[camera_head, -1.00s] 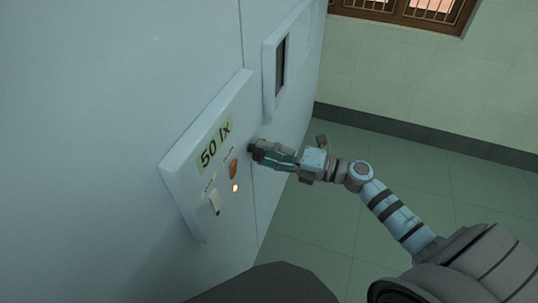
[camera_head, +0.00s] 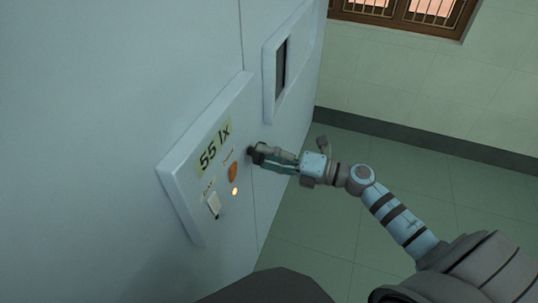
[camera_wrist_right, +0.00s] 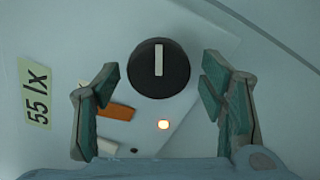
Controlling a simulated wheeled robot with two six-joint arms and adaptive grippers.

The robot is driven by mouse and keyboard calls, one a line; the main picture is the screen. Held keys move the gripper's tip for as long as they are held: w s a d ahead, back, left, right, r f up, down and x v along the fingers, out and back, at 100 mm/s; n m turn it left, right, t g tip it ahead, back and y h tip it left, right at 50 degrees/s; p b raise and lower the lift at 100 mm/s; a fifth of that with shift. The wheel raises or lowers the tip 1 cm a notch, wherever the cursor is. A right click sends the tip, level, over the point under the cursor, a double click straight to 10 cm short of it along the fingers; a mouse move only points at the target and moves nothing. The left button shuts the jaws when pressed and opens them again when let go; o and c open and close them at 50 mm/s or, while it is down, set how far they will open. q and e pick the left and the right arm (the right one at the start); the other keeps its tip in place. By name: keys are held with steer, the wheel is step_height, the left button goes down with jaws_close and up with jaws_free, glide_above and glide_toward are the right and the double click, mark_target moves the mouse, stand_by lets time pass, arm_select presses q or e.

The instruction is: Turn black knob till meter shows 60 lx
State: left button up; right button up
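The black knob (camera_wrist_right: 158,68) is round with a white pointer line that stands upright in the right wrist view. The meter (camera_head: 215,144) on the wall panel reads 55 lx; it also shows in the right wrist view (camera_wrist_right: 37,95). My right gripper (camera_head: 257,153) is at the panel's right side, at the knob. In the right wrist view my right gripper (camera_wrist_right: 160,80) is open, one finger on each side of the knob, with visible gaps. In the head view the fingertips and knob merge into one dark shape. My left gripper is out of view.
The panel (camera_head: 176,172) also carries an orange part (camera_head: 233,171), a glowing orange lamp (camera_head: 235,191) and a white switch (camera_head: 213,205). A framed dark window (camera_head: 281,62) is on the same wall above right. Open floor lies to the right.

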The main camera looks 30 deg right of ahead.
steer(key=v, duration=1.2)
stand_by(0.3)
